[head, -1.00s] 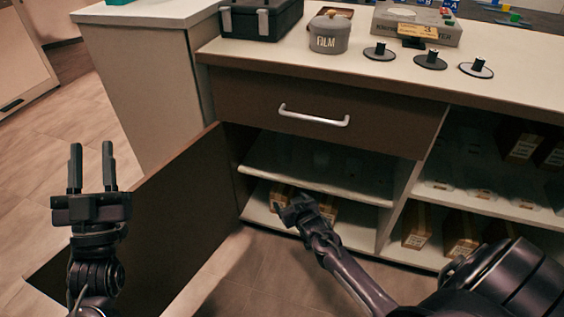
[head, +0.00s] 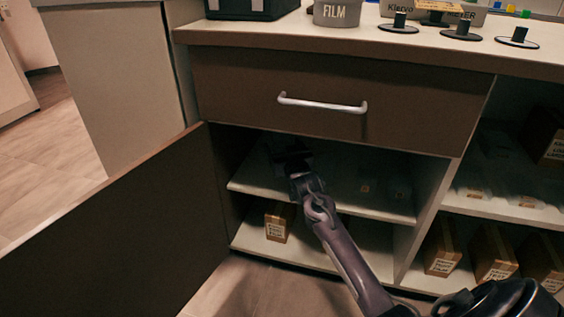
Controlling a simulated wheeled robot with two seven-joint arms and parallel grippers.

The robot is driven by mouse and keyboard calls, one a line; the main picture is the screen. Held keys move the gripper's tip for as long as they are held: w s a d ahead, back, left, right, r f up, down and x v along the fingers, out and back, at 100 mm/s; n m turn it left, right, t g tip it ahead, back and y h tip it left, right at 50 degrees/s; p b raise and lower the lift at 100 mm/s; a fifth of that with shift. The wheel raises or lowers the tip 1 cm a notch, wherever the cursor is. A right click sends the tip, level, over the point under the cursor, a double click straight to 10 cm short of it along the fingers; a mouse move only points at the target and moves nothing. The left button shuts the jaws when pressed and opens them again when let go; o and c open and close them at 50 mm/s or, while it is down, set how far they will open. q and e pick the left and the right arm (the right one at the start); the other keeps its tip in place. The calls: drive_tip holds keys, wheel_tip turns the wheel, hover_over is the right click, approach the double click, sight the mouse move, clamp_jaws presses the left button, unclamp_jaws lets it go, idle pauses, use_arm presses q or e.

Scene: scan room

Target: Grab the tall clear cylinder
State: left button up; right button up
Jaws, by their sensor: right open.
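My right gripper (head: 288,147) reaches into the open cabinet, above the left part of its upper shelf (head: 255,184). Its fingers point into the dark interior and are hard to make out; nothing shows held in them. Faint clear containers (head: 399,187) stand on the same shelf, to the right of the gripper and apart from it. I cannot tell which of them, if any, is the tall clear cylinder. The space behind my gripper and wrist is hidden. My left gripper is out of view.
The cabinet door (head: 110,225) stands open at the left. A closed drawer (head: 240,95) with a metal handle is above the opening. A brown box (head: 279,222) stands on the lower shelf. More boxes (head: 443,247) fill the right bay. The counter holds a FILM canister (head: 337,13) and black discs.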

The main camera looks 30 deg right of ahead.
drive_tip(key=shift+w+d+f+b, duration=0.2)
drive_tip(key=shift+w+b, duration=0.1)
drive_tip(key=shift+w, duration=0.3)
drive_tip(key=shift+w+d+f+b, duration=0.15)
drive_tip(key=shift+w+b, duration=0.1)
drive_tip(key=shift+w, duration=0.3)
drive_tip(key=shift+w+r, duration=0.15)
drive_tip(key=shift+w, duration=0.2)
drive_tip(key=c, duration=1.4)
drive_tip(key=shift+r, duration=0.1)
drive_tip(key=shift+c, duration=0.2)
